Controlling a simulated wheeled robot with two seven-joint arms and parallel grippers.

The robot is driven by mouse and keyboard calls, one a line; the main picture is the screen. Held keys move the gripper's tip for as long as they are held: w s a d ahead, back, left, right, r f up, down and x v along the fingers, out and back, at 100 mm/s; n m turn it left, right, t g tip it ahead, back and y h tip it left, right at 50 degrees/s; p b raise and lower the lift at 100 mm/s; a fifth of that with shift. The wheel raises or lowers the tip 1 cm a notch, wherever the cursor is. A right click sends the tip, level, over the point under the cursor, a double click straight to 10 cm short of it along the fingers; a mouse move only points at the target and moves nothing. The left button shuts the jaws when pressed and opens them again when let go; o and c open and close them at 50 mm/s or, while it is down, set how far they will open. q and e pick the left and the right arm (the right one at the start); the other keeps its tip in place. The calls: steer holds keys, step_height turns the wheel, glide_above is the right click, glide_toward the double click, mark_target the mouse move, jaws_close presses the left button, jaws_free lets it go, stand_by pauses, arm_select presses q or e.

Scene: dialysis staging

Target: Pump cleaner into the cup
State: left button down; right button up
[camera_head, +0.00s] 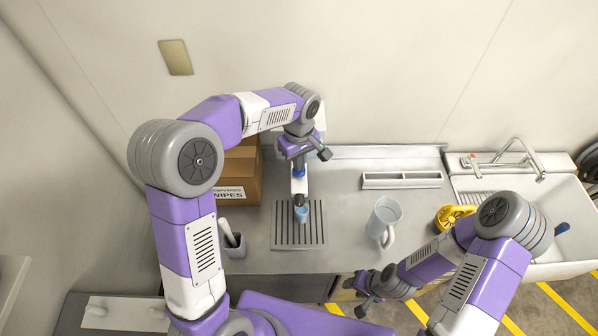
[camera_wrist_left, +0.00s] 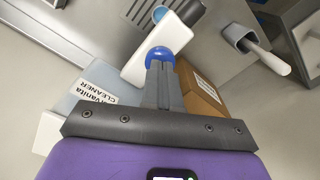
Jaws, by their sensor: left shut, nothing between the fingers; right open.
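The cleaner dispenser (camera_wrist_left: 95,90) is a pale bottle labelled CLEANER with a white spout and a blue pump knob (camera_wrist_left: 160,54). In the head view, the knob (camera_head: 299,174) shows just below my left gripper (camera_head: 298,160). In the left wrist view, the left gripper (camera_wrist_left: 160,68) is shut, empty, its tips at the knob, apparently touching it. A small blue-grey cup (camera_head: 301,214) stands on the drip grate (camera_head: 312,236) below the spout; the spout partly hides it. My right gripper (camera_head: 366,293) is open and empty, in front of the counter, away from the cup.
A cardboard box of wipes (camera_head: 237,192) stands left of the dispenser. A grey holder (camera_head: 235,246) with a white-handled tool is at front left. A pale blue jug (camera_head: 384,220), a yellow object (camera_head: 452,215) and a sink (camera_head: 565,205) lie right. Bare counter surrounds the jug.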

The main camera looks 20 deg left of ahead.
arm_select(q)
steer(key=shift+f+b, duration=0.5)
steer(key=shift+f, duration=0.2)
stand_by(0.3)
steer(key=shift+r+p, duration=1)
steer(key=shift+r, duration=0.3)
stand_by(0.5)
step_height(320, 180, up, 6)
steer(key=p, duration=0.4)
steer(key=shift+p, duration=0.35)
